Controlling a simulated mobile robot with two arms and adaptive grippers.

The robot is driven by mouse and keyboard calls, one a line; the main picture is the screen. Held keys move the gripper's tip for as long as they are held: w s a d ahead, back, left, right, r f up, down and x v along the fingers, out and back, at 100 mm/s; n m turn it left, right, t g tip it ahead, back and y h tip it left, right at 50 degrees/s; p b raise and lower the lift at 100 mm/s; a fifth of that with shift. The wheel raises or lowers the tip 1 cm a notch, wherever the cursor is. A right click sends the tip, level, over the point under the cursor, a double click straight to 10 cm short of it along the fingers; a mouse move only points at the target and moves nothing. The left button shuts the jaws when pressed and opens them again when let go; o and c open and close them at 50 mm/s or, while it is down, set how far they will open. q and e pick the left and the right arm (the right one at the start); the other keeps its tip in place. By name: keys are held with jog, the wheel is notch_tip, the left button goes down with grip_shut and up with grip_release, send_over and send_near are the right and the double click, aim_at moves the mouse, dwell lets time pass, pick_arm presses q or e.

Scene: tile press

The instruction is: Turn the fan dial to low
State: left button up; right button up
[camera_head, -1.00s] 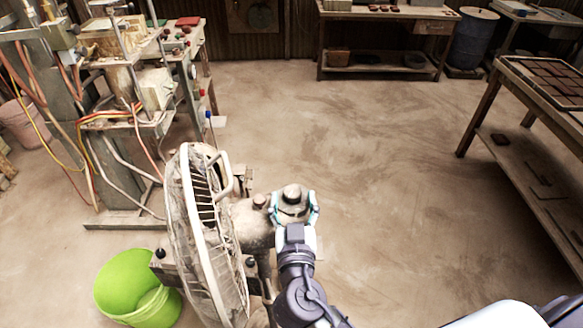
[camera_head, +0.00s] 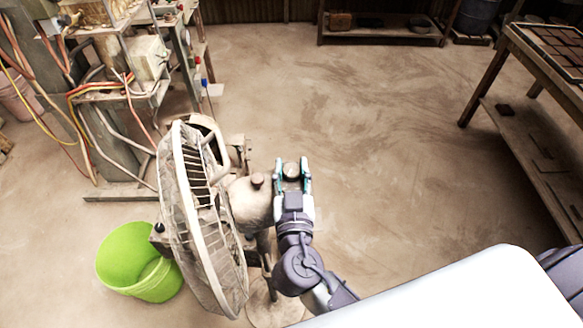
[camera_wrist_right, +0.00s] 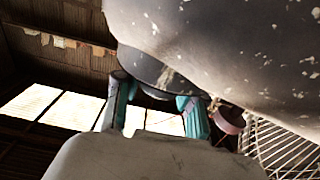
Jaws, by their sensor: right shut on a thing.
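The fan (camera_head: 200,210) stands in the lower middle of the head view, its round cage facing left and its motor housing (camera_head: 250,200) on the right side. My right gripper (camera_head: 292,170) is at the right end of the housing, its fingers shut around the fan dial (camera_head: 291,171). In the right wrist view the teal-tipped fingers (camera_wrist_right: 160,108) sit on either side of the dark dial (camera_wrist_right: 150,72) under the pale, chipped housing (camera_wrist_right: 220,40). The dial's markings do not show, so its setting cannot be read. My left gripper is not in view.
A lime-green bucket (camera_head: 140,262) stands on the floor left of the fan. A machine with hoses and cables (camera_head: 120,90) is at the upper left. A wooden table (camera_head: 540,60) stands at the right. The floor between is clear.

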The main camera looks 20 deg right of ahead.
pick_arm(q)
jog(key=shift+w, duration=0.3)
